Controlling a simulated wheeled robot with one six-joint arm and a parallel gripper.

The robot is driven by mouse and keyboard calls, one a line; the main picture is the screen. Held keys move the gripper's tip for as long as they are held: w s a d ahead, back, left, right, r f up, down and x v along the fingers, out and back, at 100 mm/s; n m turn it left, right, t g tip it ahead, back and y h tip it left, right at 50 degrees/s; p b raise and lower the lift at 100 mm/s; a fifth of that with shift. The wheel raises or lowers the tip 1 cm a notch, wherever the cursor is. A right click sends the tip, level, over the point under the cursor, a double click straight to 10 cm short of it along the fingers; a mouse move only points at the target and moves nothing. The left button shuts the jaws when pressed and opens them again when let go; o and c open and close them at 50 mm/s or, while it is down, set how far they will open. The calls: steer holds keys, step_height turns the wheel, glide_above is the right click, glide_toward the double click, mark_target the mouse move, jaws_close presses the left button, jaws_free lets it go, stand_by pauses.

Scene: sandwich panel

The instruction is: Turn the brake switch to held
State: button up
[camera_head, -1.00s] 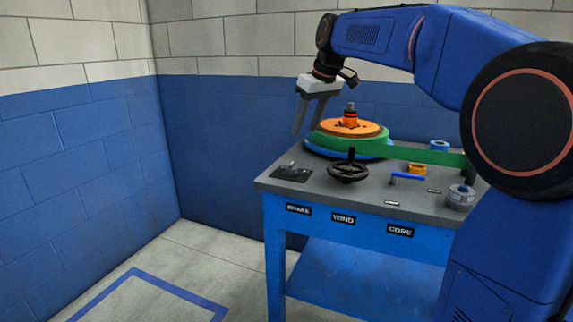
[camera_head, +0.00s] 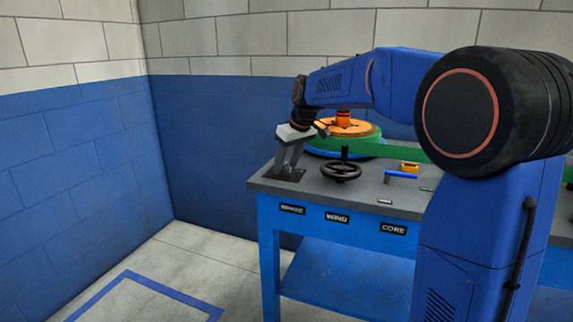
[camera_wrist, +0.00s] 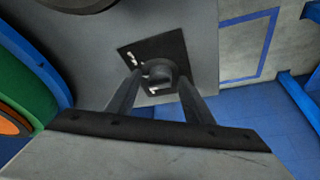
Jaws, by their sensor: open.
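The brake switch (camera_wrist: 159,71) is a dark knob on a black square plate with small white markings, seen in the wrist view. Its plate (camera_head: 297,177) lies at the left of the grey bench top in the head view, above the BRAKE label (camera_head: 292,209). My gripper (camera_head: 284,171) is over the plate, pointing down, and its fingers hide most of the knob there. In the wrist view my gripper (camera_wrist: 158,78) is open, with one finger on each side of the knob. I cannot tell whether the fingers touch it or which marking it points at.
A black handwheel (camera_head: 341,171) with an upright handle stands just right of my gripper. Behind are an orange disc (camera_head: 352,127) and a green belt (camera_head: 400,151). A blue-handled part (camera_head: 401,175) and a yellow block (camera_head: 410,167) lie further right. The bench's left edge is close.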

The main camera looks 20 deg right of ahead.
steer(key=shift+f, duration=0.2)
steer(key=c, duration=1)
steer(key=shift+a+m, duration=0.1)
steer(key=shift+m, duration=0.3)
steer(key=m+h, duration=0.1)
steer(key=m, duration=0.1)
steer(key=m+h, duration=0.1)
steer(key=m, duration=0.1)
steer(key=shift+a+r+t, duration=0.1)
steer(key=shift+a+t, duration=0.05)
steer(key=shift+t, duration=0.15)
steer(key=shift+a+m+h, duration=0.1)
steer(key=shift+m+h, duration=0.8)
steer(key=shift+m, duration=1.7)
